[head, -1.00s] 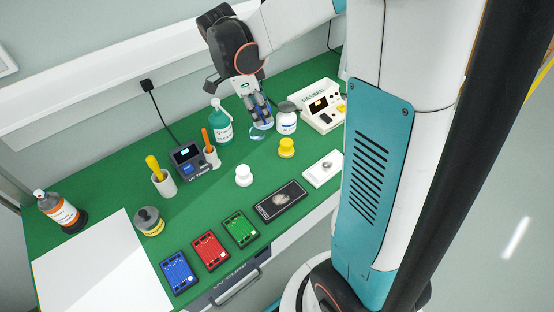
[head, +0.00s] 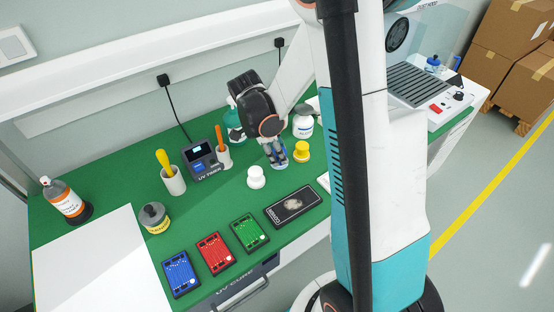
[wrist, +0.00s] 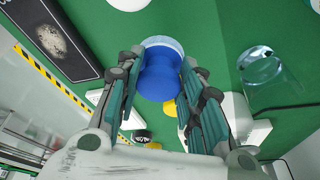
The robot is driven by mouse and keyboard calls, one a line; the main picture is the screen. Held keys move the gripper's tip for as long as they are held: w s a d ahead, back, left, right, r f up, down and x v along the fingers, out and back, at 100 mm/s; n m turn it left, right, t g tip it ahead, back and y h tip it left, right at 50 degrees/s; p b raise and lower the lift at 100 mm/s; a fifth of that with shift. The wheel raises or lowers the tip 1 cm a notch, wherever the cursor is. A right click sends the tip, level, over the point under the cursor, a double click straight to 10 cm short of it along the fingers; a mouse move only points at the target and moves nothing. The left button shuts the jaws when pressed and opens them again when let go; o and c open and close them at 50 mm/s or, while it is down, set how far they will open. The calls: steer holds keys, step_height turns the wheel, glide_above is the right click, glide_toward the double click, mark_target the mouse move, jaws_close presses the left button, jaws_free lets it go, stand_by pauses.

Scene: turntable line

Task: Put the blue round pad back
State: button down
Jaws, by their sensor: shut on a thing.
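The blue round pad (wrist: 160,80) is between the two fingers of my gripper (wrist: 162,85) in the wrist view, which is shut on it. It has a pale rim on the far side. In the head view my gripper (head: 274,156) points down over the green mat, between the white round pad (head: 256,178) and the yellow round pad (head: 302,152). The held blue pad (head: 279,161) is partly hidden by the fingers. I cannot tell whether it touches the mat.
A black plate with a grey print (head: 293,206) lies in front. A clear glass vessel (wrist: 265,72) shows in the wrist view. A white jar (head: 303,121) and green bottle (head: 234,122) stand behind.

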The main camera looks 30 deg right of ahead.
steer(key=shift+f+b, duration=0.3)
steer(key=shift+f, duration=1.15)
steer(key=shift+f, duration=0.1)
steer(key=c, duration=1.1)
jaws_free()
steer(key=p+v, duration=0.4)
steer(key=v, duration=0.8)
steer(key=s+a+r+n+t+y, duration=0.1)
steer(key=s+a+r+n+t, duration=0.1)
steer(key=n, duration=0.5)
steer(key=s+a+r+n+t+y, duration=0.1)
steer(key=s+a+r+n+t, duration=0.2)
steer(key=s+a+r+n, duration=0.2)
steer(key=s+a+r+n+t+y, duration=0.1)
steer(key=s+a+r+n+t, duration=0.2)
steer(key=s+r+n, duration=0.3)
steer(key=shift+s+a+r+n, duration=0.1)
steer(key=shift+s+n, duration=0.15)
steer(key=shift+n, duration=0.65)
steer(key=shift+s+r+n, duration=0.1)
steer(key=shift+s+n, duration=0.15)
steer(key=shift+n, duration=0.65)
steer(key=shift+s+a+n, duration=0.1)
steer(key=shift+s+n, duration=0.15)
steer(key=shift+n, duration=0.65)
